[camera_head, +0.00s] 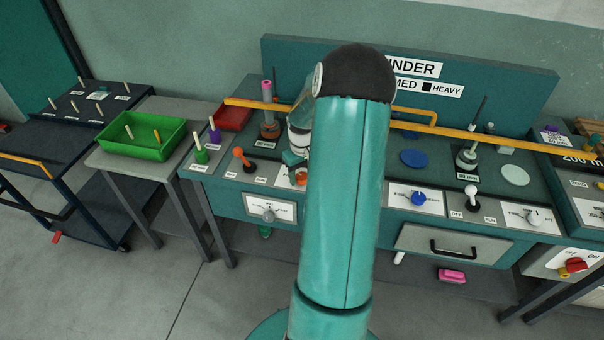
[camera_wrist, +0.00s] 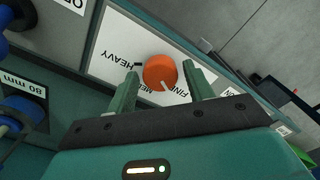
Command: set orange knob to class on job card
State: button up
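The orange knob (camera_wrist: 160,72) sits on a white plate lettered FINE, MED and HEAVY in the wrist view. Its white pointer line lies toward the side between MED and FINE. My gripper (camera_wrist: 162,80) is open, with one finger on each side of the knob and small gaps visible. In the head view the orange knob (camera_head: 300,178) is partly hidden behind my arm, below my gripper (camera_head: 293,158). The board (camera_head: 480,65) at the back reads MED and HEAVY, with a filled black square beside HEAVY; its left part is hidden by my arm.
A blue knob (camera_head: 418,198), a white knob (camera_head: 534,217) and a grey knob (camera_head: 268,214) sit on nearby panels. An orange-topped lever (camera_head: 239,153) and a white-topped lever (camera_head: 470,190) stand up close by. A yellow rail (camera_head: 470,134) runs along the bench.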

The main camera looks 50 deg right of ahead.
jog(key=c, duration=0.7)
jog(key=shift+c, duration=0.2)
jog(key=shift+m, duration=0.3)
jog(key=m, duration=1.1)
jog(key=o, duration=1)
